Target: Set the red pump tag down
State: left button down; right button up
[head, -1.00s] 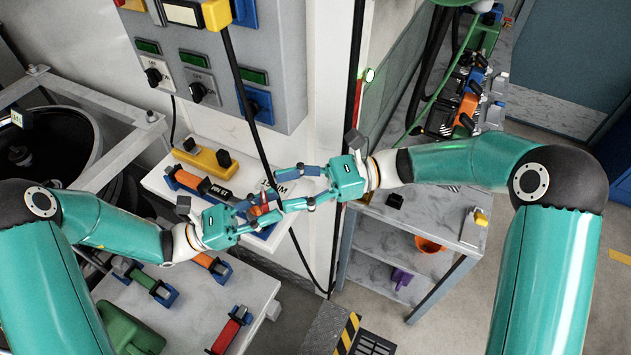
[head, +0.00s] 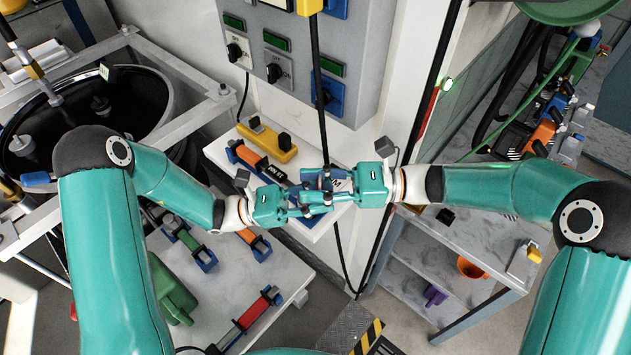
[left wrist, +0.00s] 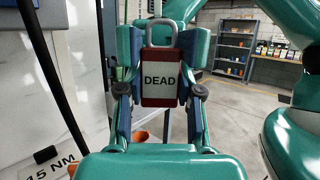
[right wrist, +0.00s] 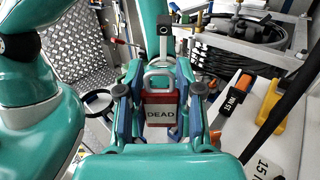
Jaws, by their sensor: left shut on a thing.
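The red pump tag (left wrist: 161,78) has a red body, a white label reading DEAD and a grey shackle on top. It hangs upright between my two grippers, which face each other closely. My left gripper (head: 308,206) is shut on it, one finger on each side in the left wrist view. My right gripper (head: 322,188) has its fingers on either side of the same tag, which shows in the right wrist view (right wrist: 161,112). Whether the right fingers press on it cannot be told. In the head view the fingers largely hide the tag.
A white shelf (head: 217,151) with a yellow tool (head: 268,140) and an orange-and-black tool (head: 260,162) lies just behind the grippers. A grey control panel (head: 292,45) is above. A lower table (head: 310,272) holds several tools. An orange bowl (head: 470,268) stands right.

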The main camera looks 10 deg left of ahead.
pick_arm(q)
jog(key=shift+s+d, duration=0.1)
jog(key=shift+s, duration=0.05)
pick_arm(e)
jog(key=shift+w, duration=0.1)
jog(key=shift+c, duration=1.2)
pick_arm(q)
jog(key=c, duration=0.7)
grip_release()
pick_arm(e)
jog(key=shift+c, duration=0.3)
